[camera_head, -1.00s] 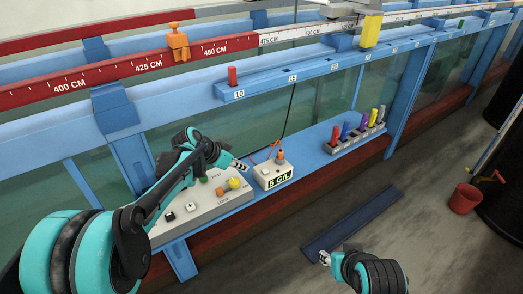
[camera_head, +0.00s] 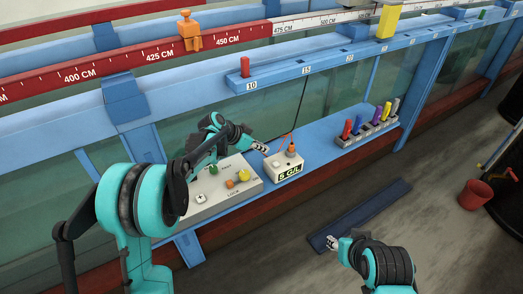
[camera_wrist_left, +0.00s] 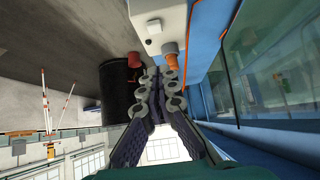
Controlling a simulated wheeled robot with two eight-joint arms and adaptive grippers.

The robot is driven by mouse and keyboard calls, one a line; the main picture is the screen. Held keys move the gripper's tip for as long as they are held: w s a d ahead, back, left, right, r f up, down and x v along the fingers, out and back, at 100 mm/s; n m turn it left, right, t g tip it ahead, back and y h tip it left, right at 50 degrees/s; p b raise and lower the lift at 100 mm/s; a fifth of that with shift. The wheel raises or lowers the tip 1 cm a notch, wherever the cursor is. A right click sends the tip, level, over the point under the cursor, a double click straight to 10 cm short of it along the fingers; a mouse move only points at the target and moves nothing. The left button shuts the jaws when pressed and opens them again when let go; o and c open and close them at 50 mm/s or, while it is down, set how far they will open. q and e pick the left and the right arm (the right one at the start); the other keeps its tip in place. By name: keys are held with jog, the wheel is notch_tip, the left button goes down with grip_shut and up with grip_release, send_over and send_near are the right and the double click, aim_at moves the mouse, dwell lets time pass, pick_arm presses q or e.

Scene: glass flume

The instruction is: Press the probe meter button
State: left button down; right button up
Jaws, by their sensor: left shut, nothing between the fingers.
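The probe meter (camera_head: 288,170) is a small pale box with a "5 G/L" display and an orange plug (camera_head: 291,150) on top. It stands on the blue ledge. In the left wrist view the meter (camera_wrist_left: 150,12) is at the top, with a pale round button (camera_wrist_left: 154,27) on its face and the orange plug (camera_wrist_left: 170,47) beside it. My left gripper (camera_head: 264,148) is shut and empty, just left of the meter and above its top; it also shows in the left wrist view (camera_wrist_left: 160,78). My right gripper (camera_head: 332,243) hangs low, away from the meter; its fingers are too small to read.
A control panel (camera_head: 222,197) with colored knobs is left of the meter, partly behind my left arm. A rack (camera_head: 368,132) of colored plugs is to the right. A red bucket (camera_head: 475,194) stands on the floor at right.

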aim_at(278, 162)
pick_arm(q)
jog(key=b+x, duration=0.1)
jog(key=x, duration=0.5)
jog(key=shift+f, duration=0.1)
jog(key=f, duration=0.1)
jog(key=f+b, duration=0.1)
jog(key=f, duration=0.1)
jog(key=shift+w+d+f, duration=0.2)
jog(key=shift+d, duration=0.05)
jog(key=shift+f, duration=0.5)
